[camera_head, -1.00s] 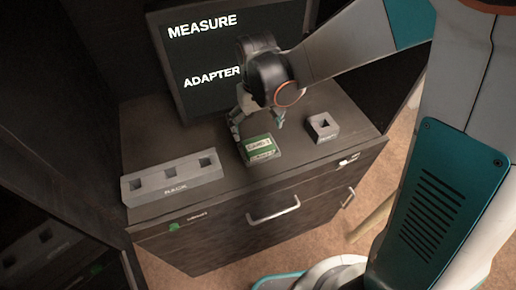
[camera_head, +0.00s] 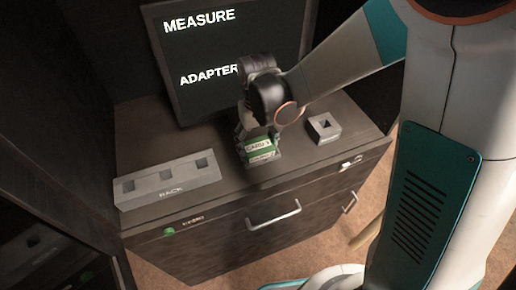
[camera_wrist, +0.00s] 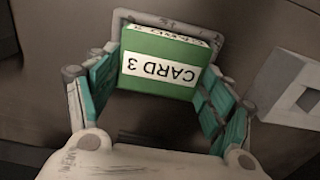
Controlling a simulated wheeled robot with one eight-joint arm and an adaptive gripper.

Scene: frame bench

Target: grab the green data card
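The green data card (camera_head: 259,148), with a white label, is at the front middle of the bench top. In the wrist view the card (camera_wrist: 160,65) reads "CARD 3" upside down, and a pale border shows around its far side. My gripper (camera_head: 258,138) is down at the card. In the wrist view my gripper's teal-padded fingers (camera_wrist: 160,75) stand on the card's left and right sides, very close to its edges. I cannot tell whether both pads press on it. The card's underside is hidden.
A grey rack (camera_head: 167,181) with square sockets lies left on the bench. A small grey block (camera_head: 324,129) with one socket is close by on the right, and also shows in the wrist view (camera_wrist: 290,90). A screen (camera_head: 230,60) reading "MEASURE" and "ADAPTER" stands behind.

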